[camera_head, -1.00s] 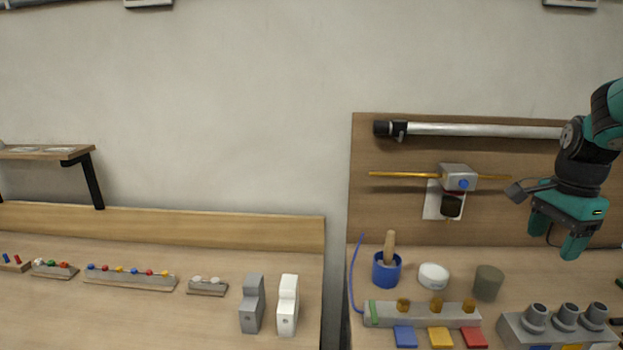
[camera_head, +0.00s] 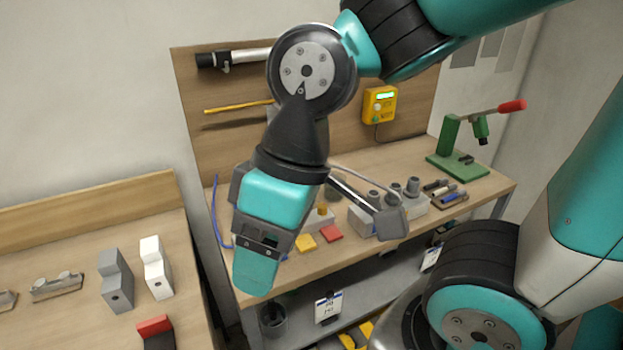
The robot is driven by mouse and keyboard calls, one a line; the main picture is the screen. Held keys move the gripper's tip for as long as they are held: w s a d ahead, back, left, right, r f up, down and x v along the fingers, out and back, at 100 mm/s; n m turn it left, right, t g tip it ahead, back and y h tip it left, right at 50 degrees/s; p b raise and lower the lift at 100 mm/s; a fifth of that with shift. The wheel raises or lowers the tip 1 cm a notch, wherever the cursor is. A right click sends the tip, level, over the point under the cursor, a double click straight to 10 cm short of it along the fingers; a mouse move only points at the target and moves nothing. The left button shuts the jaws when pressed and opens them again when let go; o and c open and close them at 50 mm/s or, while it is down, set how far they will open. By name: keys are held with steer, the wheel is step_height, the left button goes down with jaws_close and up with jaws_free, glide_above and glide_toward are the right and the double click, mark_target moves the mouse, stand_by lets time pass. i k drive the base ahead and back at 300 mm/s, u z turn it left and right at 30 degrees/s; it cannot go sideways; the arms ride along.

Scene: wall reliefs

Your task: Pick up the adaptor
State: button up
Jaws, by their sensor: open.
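I cannot tell for certain which thing is the adaptor. A grey block with several upright grey cylindrical pieces (camera_head: 412,188) stands on the right-hand bench. My teal gripper (camera_head: 262,264) hangs in front of this bench, left of the grey pieces and apart from them, pointing down. Its jaws are open, seen from the side, and nothing shows between them. My gripper and wrist hide the bench's left part, including most of a block with brass-coloured pieces (camera_head: 322,211).
Yellow (camera_head: 305,243) and red (camera_head: 332,233) pads lie near the bench's front edge. A green press (camera_head: 460,150) with a red handle stands at the back right. A yellow box (camera_head: 380,104) hangs on the backboard. Grey (camera_head: 116,280) and white (camera_head: 156,268) blocks stand on the left table.

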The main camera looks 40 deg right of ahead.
mark_target(411, 191)
steer(key=z, duration=1.25)
steer(key=k, duration=0.5)
steer(key=z, duration=1.05)
steer(key=i, duration=0.8)
steer(key=u, duration=1.8)
